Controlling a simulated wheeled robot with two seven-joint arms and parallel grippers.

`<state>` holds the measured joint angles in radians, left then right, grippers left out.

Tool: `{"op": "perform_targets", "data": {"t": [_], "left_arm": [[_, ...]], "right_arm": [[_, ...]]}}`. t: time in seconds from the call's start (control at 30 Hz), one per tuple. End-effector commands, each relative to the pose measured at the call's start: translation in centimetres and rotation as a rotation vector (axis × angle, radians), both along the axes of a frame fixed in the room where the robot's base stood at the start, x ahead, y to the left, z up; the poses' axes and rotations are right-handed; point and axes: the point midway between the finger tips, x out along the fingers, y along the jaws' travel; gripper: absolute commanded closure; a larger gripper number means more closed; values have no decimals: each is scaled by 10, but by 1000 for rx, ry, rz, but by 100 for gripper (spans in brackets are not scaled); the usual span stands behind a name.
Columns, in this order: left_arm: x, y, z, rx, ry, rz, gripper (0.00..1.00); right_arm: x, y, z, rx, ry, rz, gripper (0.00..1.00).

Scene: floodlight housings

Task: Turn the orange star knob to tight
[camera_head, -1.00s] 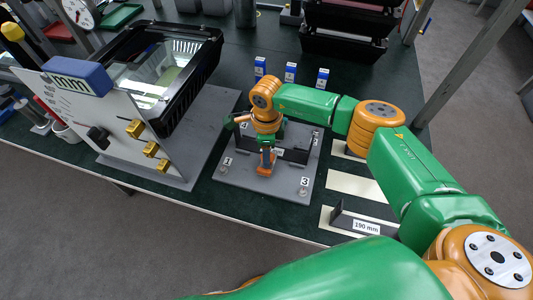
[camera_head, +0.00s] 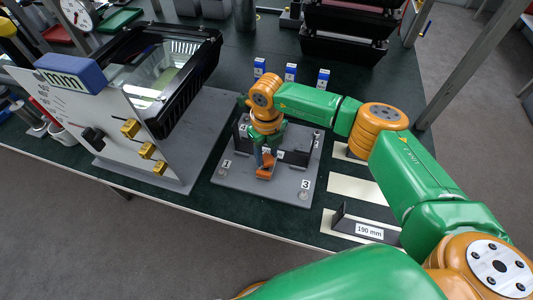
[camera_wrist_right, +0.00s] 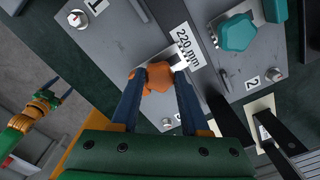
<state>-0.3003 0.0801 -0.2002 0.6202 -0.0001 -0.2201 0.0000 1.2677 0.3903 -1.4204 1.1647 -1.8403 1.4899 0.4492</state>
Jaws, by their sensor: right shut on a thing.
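The orange star knob (camera_head: 265,173) sits at the front of a dark upright bracket on a grey base plate (camera_head: 235,181). It also shows in the right wrist view (camera_wrist_right: 157,77). My right gripper (camera_head: 266,160) points down at the knob, and its two blue fingers are shut on the knob's sides, as the right wrist view (camera_wrist_right: 152,85) shows. Part of the knob's underside and its mount are hidden. My left gripper (camera_wrist_right: 61,92) shows only small at the left of the right wrist view, away from the knob; its jaw state is unclear.
A teal knob (camera_wrist_right: 238,33) and a "220 mm" label (camera_wrist_right: 184,45) are close to the fingers. Numbered bolts mark the plate's corners. A panel with brass blocks (camera_head: 131,128) and a black floodlight housing (camera_head: 208,55) stand to the left. A "190 mm" holder (camera_head: 369,231) is front right.

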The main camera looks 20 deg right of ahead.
Motion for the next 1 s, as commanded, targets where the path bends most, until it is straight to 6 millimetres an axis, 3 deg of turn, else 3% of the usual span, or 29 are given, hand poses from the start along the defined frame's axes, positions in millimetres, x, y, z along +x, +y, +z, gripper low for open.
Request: {"op": "perform_targets", "data": {"t": [0.43, 1.0], "left_arm": [[0, 0, -1, 0, -1, 0, 20], [0, 0, -1, 0, 0, 0, 20]], "right_arm": [[0, -1, 0, 1, -2, -246, 100], [1, -1, 0, 0, -2, -299, 100]]}}
